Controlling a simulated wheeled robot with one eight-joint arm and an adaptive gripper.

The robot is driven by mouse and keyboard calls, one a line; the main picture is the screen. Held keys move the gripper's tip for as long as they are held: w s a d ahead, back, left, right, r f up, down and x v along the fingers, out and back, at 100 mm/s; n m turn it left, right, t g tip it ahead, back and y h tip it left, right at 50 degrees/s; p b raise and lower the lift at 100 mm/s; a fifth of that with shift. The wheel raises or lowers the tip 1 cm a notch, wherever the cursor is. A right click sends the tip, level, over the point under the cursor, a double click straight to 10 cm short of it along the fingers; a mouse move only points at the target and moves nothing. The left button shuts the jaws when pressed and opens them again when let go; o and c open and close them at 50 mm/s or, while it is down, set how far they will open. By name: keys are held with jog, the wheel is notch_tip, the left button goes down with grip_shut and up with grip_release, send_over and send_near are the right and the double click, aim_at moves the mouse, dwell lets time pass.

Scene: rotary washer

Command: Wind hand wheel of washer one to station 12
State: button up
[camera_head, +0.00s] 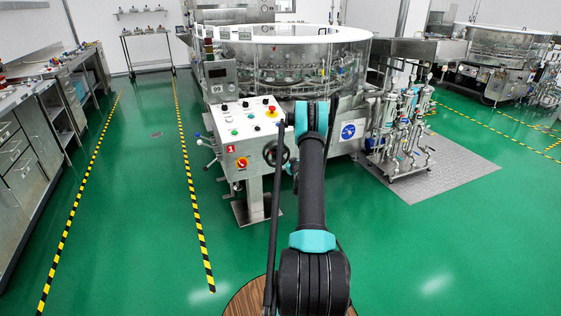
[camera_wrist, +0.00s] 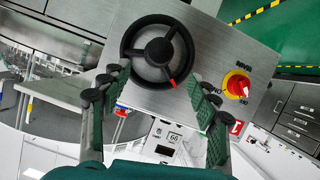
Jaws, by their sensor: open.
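The black hand wheel (camera_head: 270,154) sits on the front panel of washer one (camera_head: 283,62), low at the panel's right, partly hidden by my arm in the head view. In the wrist view the three-spoked hand wheel (camera_wrist: 157,47) faces me at the top middle, with a red mark on its lower right rim. My gripper (camera_wrist: 154,78) is open, one finger at the wheel's lower left and one at its lower right. Whether they touch the rim I cannot tell. A small plate with digits (camera_wrist: 172,138) shows below, resembling 66. My gripper is hidden behind my arm in the head view.
A red and yellow rotary switch (camera_head: 242,163) is left of the wheel, below a button console (camera_head: 245,118). A rack of steel cylinders (camera_head: 400,130) stands on a plate at the right. Workbenches (camera_head: 40,125) line the left wall. Green floor between striped lines is clear.

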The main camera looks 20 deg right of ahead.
aim_at(282, 160)
jog(key=x, duration=1.1)
jog(key=shift+d, duration=0.1)
grip_shut()
